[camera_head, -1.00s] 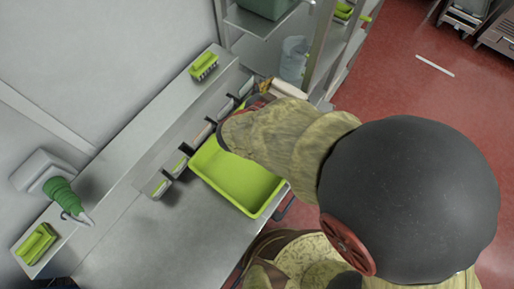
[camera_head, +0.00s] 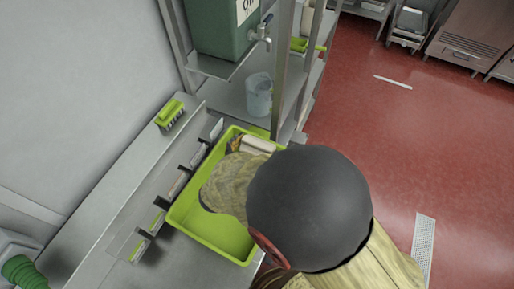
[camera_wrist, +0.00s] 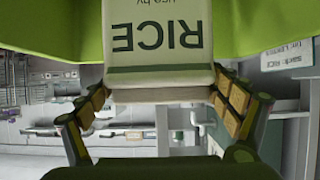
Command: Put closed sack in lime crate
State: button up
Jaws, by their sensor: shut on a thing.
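The lime crate (camera_head: 222,236) sits on the steel counter in the head view, its near part empty. A pale sack (camera_head: 260,144) shows at the crate's far right end, mostly hidden by my arm. In the wrist view the sack (camera_wrist: 160,45) is cream with "RICE" printed on it, upside down in the picture. My gripper (camera_wrist: 160,92) is shut on the sack's end, a padded finger on each side. Lime walls (camera_wrist: 45,30) of the crate flank the sack there. I cannot tell whether the sack touches the crate floor.
A green brush (camera_head: 170,113) rests on the ledge at left, above a row of small holders (camera_head: 175,185). A clear jug (camera_head: 258,95) and a green tank with a tap (camera_head: 222,30) stand on shelves beyond the crate. A shelf post (camera_head: 282,75) rises close to the crate's far right corner.

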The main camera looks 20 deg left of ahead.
jog(key=shift+f, duration=0.2)
jog(key=o, duration=1.8)
jog(key=shift+o, duration=0.2)
jog(key=shift+s+r, duration=0.1)
jog(key=shift+r, duration=0.05)
jog(key=d+p+v, duration=0.1)
jog(key=p+v, duration=0.1)
jog(key=v, duration=0.9)
jog(key=shift+s+a+r, duration=0.15)
jog(key=shift+s+a, duration=0.25)
jog(key=shift+a, duration=0.05)
jog(key=shift+w, duration=0.1)
